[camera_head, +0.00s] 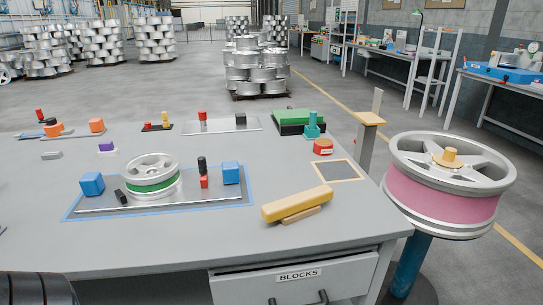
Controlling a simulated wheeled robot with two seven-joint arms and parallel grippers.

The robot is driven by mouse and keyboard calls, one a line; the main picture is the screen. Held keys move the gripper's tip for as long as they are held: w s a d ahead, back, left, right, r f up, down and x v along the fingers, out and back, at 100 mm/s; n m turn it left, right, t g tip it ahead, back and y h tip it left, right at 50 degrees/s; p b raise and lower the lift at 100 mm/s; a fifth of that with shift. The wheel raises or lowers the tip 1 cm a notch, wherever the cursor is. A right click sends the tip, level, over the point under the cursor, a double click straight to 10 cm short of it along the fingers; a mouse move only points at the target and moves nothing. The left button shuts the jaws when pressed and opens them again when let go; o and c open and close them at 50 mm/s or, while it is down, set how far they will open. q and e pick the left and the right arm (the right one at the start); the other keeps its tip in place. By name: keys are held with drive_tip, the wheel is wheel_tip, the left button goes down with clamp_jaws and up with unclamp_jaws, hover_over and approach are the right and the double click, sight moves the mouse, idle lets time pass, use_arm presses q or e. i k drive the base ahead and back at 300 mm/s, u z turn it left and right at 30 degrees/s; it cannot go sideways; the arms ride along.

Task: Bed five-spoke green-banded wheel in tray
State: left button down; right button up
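The green-banded wheel (152,182) is a small silver spoked wheel lying flat, face up, towards the left of the table. Its spokes are too small to count surely. It appears to rest on a flat metal tray (215,195) inside a blue outline, between two blue blocks (92,184) (232,173). How its underside meets the tray is hidden. A small black piece (121,197) lies at its left, and a black-topped post (202,165) with a red block (204,182) stands at its right. Neither gripper shows in the head view.
A yellow bar (297,204) lies near the table's front right. A big pink-banded wheel (448,192) stands on a blue post (411,265) off the right edge. Several small blocks and a green-black box (298,120) line the back. A dark ribbed shape (36,290) fills the lower left corner.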

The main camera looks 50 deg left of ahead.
sight(154, 175)
drive_tip(key=z, duration=1.65)
drive_tip(key=k, duration=1.1)
drive_tip(key=u, duration=2.15)
